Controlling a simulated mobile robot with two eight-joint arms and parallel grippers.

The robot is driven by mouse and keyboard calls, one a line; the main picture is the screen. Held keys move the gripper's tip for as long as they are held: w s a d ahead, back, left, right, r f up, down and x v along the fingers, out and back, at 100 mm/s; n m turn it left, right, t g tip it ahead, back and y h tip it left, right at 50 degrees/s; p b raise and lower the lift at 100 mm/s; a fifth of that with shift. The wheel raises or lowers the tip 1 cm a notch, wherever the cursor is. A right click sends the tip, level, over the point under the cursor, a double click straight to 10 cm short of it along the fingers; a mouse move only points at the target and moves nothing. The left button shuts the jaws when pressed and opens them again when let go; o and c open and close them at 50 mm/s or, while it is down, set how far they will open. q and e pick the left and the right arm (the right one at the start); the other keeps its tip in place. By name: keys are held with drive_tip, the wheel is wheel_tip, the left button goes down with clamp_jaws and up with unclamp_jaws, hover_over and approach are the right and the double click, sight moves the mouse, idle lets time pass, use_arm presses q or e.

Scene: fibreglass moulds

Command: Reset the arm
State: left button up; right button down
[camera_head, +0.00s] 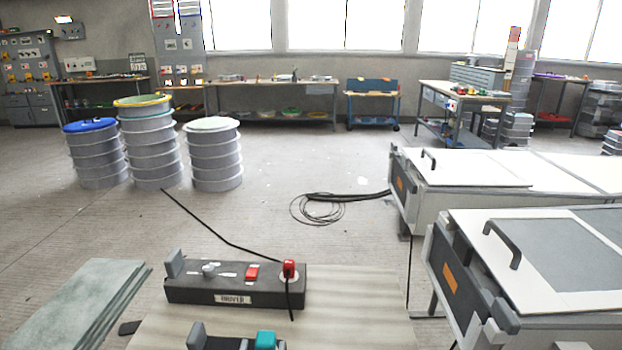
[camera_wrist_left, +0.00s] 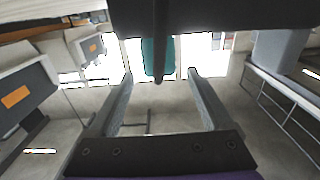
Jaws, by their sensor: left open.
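My left gripper (camera_wrist_left: 158,76) shows in the left wrist view, its two grey fingers spread apart with nothing held between them. A dark body with a teal part (camera_wrist_left: 158,58) hangs into the top of that view, in line with the gap; I cannot tell how far it is from the fingertips. I cannot make out either gripper in the head view. There, a dark control box (camera_head: 235,285) with a grey block, a red switch and a red plug-like knob sits on a pale board. A teal part (camera_head: 265,340) and a grey block show at the bottom edge.
Pale machines (camera_head: 470,190) with handled lids stand at the right. Greenish panels (camera_head: 85,300) lie at the left front. Drums (camera_head: 150,145) stand at the back left. A black cable (camera_head: 325,205) coils on the floor. The middle floor is mostly clear.

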use_arm(q)
drive_tip(key=s, duration=0.5)
drive_tip(key=shift+s+f, duration=0.1)
drive_tip(key=f+g+h, duration=0.1)
drive_tip(key=s+d+f+m+g+h, duration=0.1)
drive_tip(key=shift+d+m+g, duration=0.1)
drive_tip(key=shift+m+g, duration=0.2)
drive_tip(key=s+a+f+n+g+y, duration=0.1)
drive_tip(key=s+a+f+g, duration=0.35)
drive_tip(key=s, duration=0.35)
drive_tip(key=s+a+f+n+g+y, duration=0.1)
drive_tip(key=s+a+f+g, duration=0.3)
drive_tip(key=s+g, duration=0.3)
wheel_tip(320, 180, up, 24)
drive_tip(key=t+p, duration=0.1)
drive_tip(key=p, duration=2)
drive_tip(key=shift+s+a+f+y, duration=0.2)
drive_tip(key=shift+y, duration=0.1)
use_arm(e)
wheel_tip(320, 180, up, 24)
drive_tip(key=w+t, duration=0.1)
drive_tip(key=shift+w, duration=0.25)
